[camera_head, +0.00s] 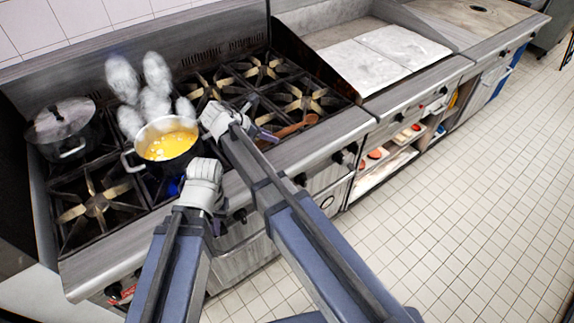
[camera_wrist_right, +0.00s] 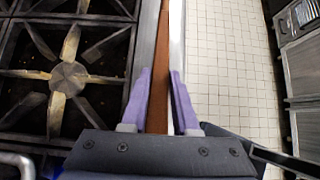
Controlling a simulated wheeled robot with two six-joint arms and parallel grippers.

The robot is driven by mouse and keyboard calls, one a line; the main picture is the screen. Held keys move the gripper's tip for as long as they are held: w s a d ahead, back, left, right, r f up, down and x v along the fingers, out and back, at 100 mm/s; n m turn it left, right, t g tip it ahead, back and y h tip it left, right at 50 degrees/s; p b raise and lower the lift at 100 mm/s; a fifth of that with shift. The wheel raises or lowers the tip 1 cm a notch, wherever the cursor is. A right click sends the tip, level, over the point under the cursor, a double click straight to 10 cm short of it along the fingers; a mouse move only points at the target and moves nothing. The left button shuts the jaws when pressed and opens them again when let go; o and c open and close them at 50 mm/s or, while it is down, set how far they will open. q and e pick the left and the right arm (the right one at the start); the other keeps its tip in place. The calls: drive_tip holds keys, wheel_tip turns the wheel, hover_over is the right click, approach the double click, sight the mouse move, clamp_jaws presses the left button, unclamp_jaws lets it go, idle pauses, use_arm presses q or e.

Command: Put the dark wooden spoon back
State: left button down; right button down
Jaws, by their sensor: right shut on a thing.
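The dark wooden spoon (camera_head: 291,130) is at the front right of the stove, its bowl end towards the right burner. I cannot tell whether it touches the stove. My right gripper (camera_head: 262,136) is shut on the spoon's handle. In the right wrist view the handle (camera_wrist_right: 159,50) runs straight out between the purple fingers of the right gripper (camera_wrist_right: 159,100). My left gripper (camera_head: 180,186) is low in front of the pot; its fingers are mostly hidden, so I cannot tell if it is open.
A steaming pot of yellow food (camera_head: 168,147) stands on a front burner. A lidded pot (camera_head: 63,120) stands at the back left. Other burners (camera_head: 97,205) are bare. A pale flat griddle (camera_head: 385,55) and a counter lie to the right. The tiled floor (camera_head: 470,220) is clear.

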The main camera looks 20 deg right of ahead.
drive_tip(key=shift+f+b, duration=3.15)
drive_tip(key=shift+f, duration=0.1)
wheel_tip(320, 180, down, 4)
drive_tip(key=b, duration=0.3)
drive_tip(key=shift+r+b, duration=0.25)
drive_tip(key=shift+b, duration=0.1)
drive_tip(key=shift+f, duration=0.15)
drive_tip(key=c, duration=0.7)
unclamp_jaws()
